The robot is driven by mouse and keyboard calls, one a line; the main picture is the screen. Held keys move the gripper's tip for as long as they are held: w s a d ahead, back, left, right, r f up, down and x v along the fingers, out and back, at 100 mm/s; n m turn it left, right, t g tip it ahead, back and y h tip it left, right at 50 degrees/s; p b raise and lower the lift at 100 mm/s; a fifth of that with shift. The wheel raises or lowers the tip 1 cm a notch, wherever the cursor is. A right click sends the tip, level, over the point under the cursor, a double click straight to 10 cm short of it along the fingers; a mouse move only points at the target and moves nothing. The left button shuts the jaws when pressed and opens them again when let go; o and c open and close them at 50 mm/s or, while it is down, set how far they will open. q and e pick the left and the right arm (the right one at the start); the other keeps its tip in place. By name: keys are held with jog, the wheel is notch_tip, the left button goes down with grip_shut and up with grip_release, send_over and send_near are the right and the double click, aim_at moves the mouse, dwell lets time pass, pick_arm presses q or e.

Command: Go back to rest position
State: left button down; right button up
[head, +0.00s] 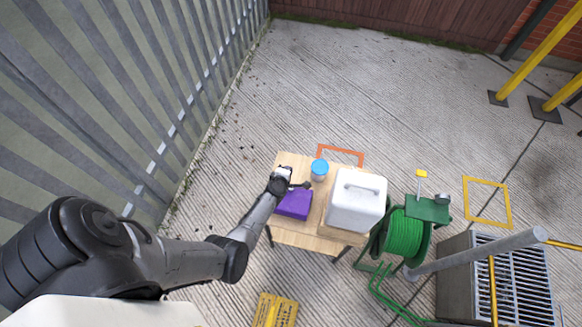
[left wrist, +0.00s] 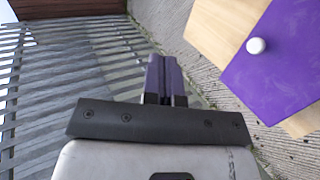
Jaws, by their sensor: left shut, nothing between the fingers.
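My left arm reaches in from the left in the head view, and its gripper (head: 304,186) is over the wooden table, above the purple box. In the left wrist view the left gripper (left wrist: 166,62) has its two fingers together with nothing between them. The purple box (head: 295,205) lies on the table and shows a white knob on its purple top in the left wrist view (left wrist: 282,65). My right gripper is in neither view.
A small wooden table (head: 290,236) holds a blue-lidded jar (head: 319,168) and a white box with a handle (head: 356,203). A green hose reel (head: 403,235) stands right of it. A metal fence (head: 150,100) runs along the left. Open concrete lies behind the table.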

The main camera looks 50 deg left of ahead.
pick_arm(q)
jog(key=shift+r, duration=0.2)
jog(key=w+d+r+m+h, duration=0.5)
jog(key=d+r+m+h, duration=0.35)
jog(key=m, duration=0.35)
jog(key=s+d+r+m+g, duration=0.2)
jog(key=s+r+m+g, duration=0.15)
jog(key=r+m, duration=0.8)
jog(key=s+d+r+m+y, duration=0.1)
jog(key=s+d+r, duration=0.2)
jog(key=s+r, duration=0.3)
jog(key=s+d+r+y, duration=0.2)
jog(key=s+d+r, duration=0.1)
jog(key=s, duration=0.4)
jog(key=s+d+f+m+g, duration=0.1)
jog(key=s+d+f, duration=0.1)
jog(key=s, duration=0.5)
jog(key=s+d+f+m+g, duration=0.1)
jog(key=s+f, duration=0.3)
jog(key=s, duration=0.4)
jog(key=shift+s+d+f+g+h, duration=0.25)
jog(key=shift+d+f+g+h, duration=0.1)
jog(key=shift+g+h, duration=0.15)
